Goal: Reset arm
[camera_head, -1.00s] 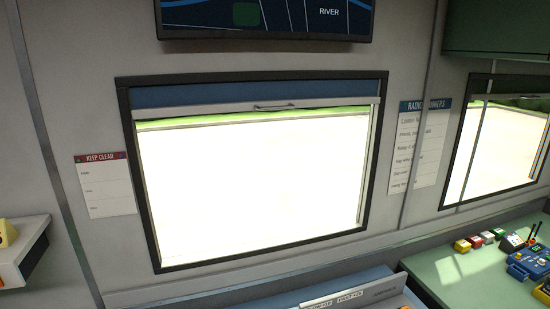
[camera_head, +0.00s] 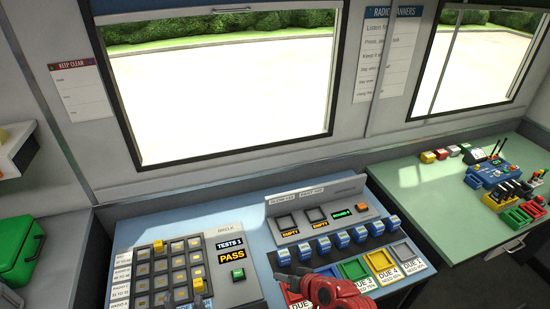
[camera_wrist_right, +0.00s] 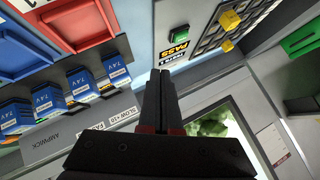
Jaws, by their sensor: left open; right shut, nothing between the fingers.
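My right gripper (camera_head: 280,271), on a red arm, reaches in from the bottom of the head view. It is over the front of the blue bench, left of the red tray. In the right wrist view its dark fingers (camera_wrist_right: 161,78) are shut together with nothing between them. Beyond their tips in that view are the PASS display (camera_wrist_right: 178,40) and a green button (camera_wrist_right: 180,30).
A row of blue batteries (camera_head: 341,239) stands behind coloured trays (camera_head: 382,261). Left is a test panel (camera_head: 160,270) with yellow blocks. A green case (camera_head: 22,248) sits far left. A green desk (camera_head: 440,195) with radio gear is right. The large window (camera_head: 220,90) is behind.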

